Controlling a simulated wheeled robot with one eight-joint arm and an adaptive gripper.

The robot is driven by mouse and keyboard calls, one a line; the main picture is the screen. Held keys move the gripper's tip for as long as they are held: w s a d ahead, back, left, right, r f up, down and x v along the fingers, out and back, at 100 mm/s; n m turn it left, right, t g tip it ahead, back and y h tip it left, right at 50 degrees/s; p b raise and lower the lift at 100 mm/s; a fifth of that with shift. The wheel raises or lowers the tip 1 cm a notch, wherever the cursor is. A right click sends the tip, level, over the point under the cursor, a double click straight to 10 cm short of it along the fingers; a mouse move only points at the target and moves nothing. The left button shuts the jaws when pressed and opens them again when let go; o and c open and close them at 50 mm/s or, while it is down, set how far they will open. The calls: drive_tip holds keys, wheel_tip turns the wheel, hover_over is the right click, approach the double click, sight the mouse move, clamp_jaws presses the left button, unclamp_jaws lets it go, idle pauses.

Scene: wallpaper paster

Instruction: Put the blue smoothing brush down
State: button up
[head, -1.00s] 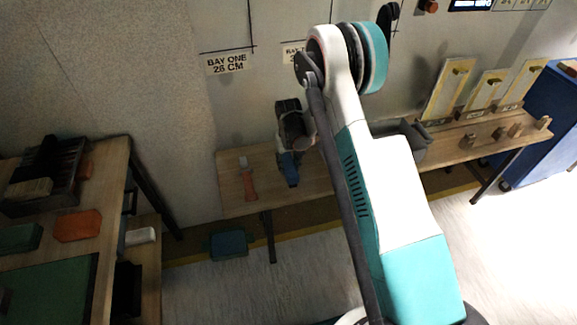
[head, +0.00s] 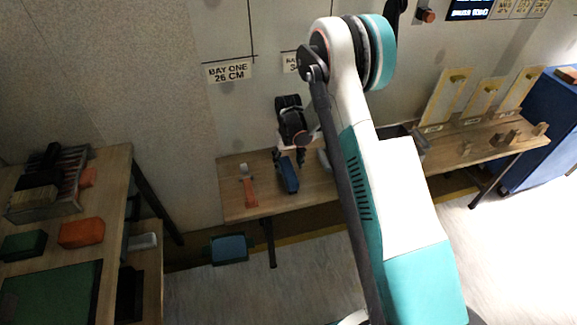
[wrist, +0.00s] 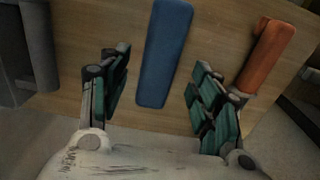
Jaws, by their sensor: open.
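The blue smoothing brush (head: 288,176) lies on the wooden wall bench (head: 232,208). The wrist view shows its long blue body (wrist: 164,58) flat on the wood. My gripper (head: 291,160) is above the bench at the brush's far end. In the wrist view my gripper (wrist: 157,85) is open, with its green-padded fingers spread either side of the brush. A clear gap shows between the brush and each finger.
An orange-handled tool (head: 250,189) lies left of the brush on the bench; it also shows at right in the wrist view (wrist: 267,55). A grey container (head: 412,138) stands farther right. A blue-grey box (head: 229,249) is on the floor below.

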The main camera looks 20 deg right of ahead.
wheel_tip(320, 180, up, 8)
drive_tip(key=f+p, duration=0.1)
drive_tip(key=p, duration=0.1)
wheel_tip(320, 180, up, 14)
drive_tip(key=t, duration=0.2)
hover_over(289, 169)
drive_tip(key=s, duration=0.4)
drive_tip(key=s+r+t, duration=0.1)
drive_tip(key=s+r, duration=0.8)
drive_tip(key=r, duration=0.3)
drive_tip(key=s+r+t, duration=0.2)
drive_tip(key=s, duration=0.8)
drive_tip(key=s+r+t, duration=0.2)
drive_tip(key=s+r, duration=0.1)
drive_tip(key=s, duration=0.7)
drive_tip(key=shift+s, duration=0.35)
drive_tip(key=shift+o, duration=0.4)
drive_tip(key=shift+w+a, duration=0.1)
